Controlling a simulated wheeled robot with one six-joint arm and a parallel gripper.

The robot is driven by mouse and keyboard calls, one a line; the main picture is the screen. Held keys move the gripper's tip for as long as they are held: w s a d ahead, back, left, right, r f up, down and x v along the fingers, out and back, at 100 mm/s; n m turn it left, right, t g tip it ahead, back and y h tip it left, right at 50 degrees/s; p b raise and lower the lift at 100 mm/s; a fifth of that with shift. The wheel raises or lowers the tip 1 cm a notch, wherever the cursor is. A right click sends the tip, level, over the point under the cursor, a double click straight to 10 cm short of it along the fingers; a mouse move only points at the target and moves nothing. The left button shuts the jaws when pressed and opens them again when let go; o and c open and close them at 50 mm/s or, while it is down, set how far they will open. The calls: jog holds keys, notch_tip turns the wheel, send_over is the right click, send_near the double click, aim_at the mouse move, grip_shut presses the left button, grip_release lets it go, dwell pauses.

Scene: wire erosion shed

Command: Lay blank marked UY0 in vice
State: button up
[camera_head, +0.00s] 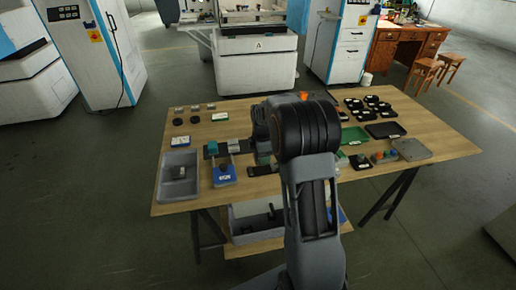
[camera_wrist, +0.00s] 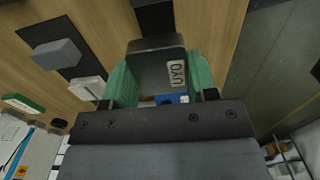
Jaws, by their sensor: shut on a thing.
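The dark blank marked UY0 (camera_wrist: 156,68) is between the green finger pads of my gripper (camera_wrist: 160,80) in the wrist view. The label is on its face and looks turned sideways. My gripper is shut on this blank, above the wooden table. In the head view my arm hides most of the gripper and the blank. A dark flat base with a teal block (camera_head: 212,147) and a grey block (camera_head: 236,146) lies left of my arm; I cannot tell surely whether this is the vice.
A green tray (camera_head: 354,135), dark trays (camera_head: 385,130) and several small black pieces lie to the right. Bare wooden table (camera_head: 440,135) shows at the far right.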

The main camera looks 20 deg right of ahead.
aim_at(262, 170)
jog(key=shift+w+f, duration=0.2)
jog(key=shift+s+d+f+b, duration=0.1)
jog(key=shift+f+b, duration=0.65)
jog(key=shift+b, duration=0.05)
jog(key=shift+f+b, duration=0.9)
jog(key=shift+f, duration=0.3)
jog(key=shift+f+b, duration=0.35)
jog(key=shift+f, duration=0.4)
dwell(0.6)
jog(key=o, duration=1.6)
jog(key=shift+r, duration=0.2)
jog(key=shift+r+p, duration=2.7)
jog(key=shift+r, duration=0.65)
